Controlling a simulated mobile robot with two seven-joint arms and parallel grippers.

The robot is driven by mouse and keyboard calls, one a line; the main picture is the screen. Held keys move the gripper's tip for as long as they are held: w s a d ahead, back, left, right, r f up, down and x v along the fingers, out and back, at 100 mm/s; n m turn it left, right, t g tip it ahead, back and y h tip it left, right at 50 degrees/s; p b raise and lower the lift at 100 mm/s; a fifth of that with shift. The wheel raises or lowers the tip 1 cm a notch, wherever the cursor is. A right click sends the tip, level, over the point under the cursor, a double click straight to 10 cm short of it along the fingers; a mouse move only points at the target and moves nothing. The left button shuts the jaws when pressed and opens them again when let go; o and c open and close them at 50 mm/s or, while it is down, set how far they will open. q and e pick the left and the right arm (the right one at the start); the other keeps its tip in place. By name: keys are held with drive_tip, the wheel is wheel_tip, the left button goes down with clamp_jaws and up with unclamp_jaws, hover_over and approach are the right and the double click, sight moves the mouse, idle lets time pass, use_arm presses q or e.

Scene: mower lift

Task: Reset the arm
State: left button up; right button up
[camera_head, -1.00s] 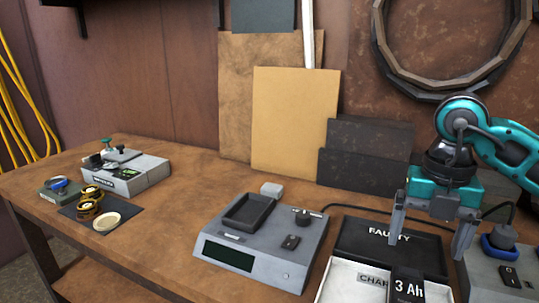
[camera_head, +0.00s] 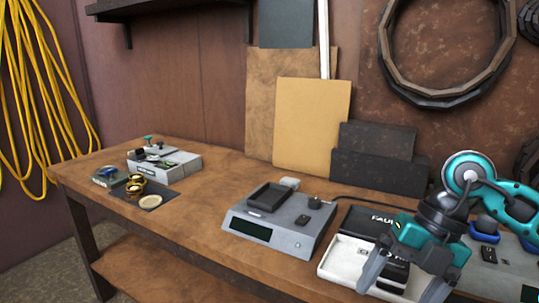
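My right gripper (camera_head: 405,283) comes in from the right on a teal and grey arm. Its two grey fingers are spread apart and point down, with nothing seen gripped between them. It is in front of the white tray (camera_head: 343,262) and the black box marked "FAULTY" (camera_head: 366,222), partly covering both. A dark block lies in the white tray behind the fingers. My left gripper is not in this view.
A grey device with a dark tray on top (camera_head: 289,240) stands mid-bench. A grey box (camera_head: 178,166), a dark mat with yellow-black rings (camera_head: 155,195) and small parts lie at the left. Boards (camera_head: 312,125) lean on the wall. The bench (camera_head: 215,200) is bare between.

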drive_tip(key=s+a+r+m+t+y, duration=0.1)
drive_tip(key=a+r+m+t+y, duration=0.25)
drive_tip(key=a+y, duration=1.3)
drive_tip(key=w+d+f+m+t+h+p, duration=0.1)
drive_tip(key=w+d+f+m+t+h, duration=0.1)
drive_tip(key=d+f+m+t+h, duration=0.45)
drive_tip(key=w+d+f+m+t+h, duration=0.1)
drive_tip(key=w+f+m+t+h, duration=0.25)
drive_tip(key=m+t, duration=0.7)
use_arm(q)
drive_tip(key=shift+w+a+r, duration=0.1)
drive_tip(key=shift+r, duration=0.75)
use_arm(e)
drive_tip(key=s+d+f+m+g+h, duration=0.3)
drive_tip(key=s+f, duration=0.3)
drive_tip(key=f, duration=0.4)
drive_tip(key=s+d+f+m+g+h, duration=0.3)
drive_tip(key=s+f+m+g+h, duration=0.2)
drive_tip(key=f, duration=0.6)
drive_tip(key=shift+s+d+m+h, duration=0.15)
drive_tip(key=shift+s+m+h, duration=0.4)
drive_tip(key=shift+s, duration=0.5)
drive_tip(key=shift+g, duration=0.25)
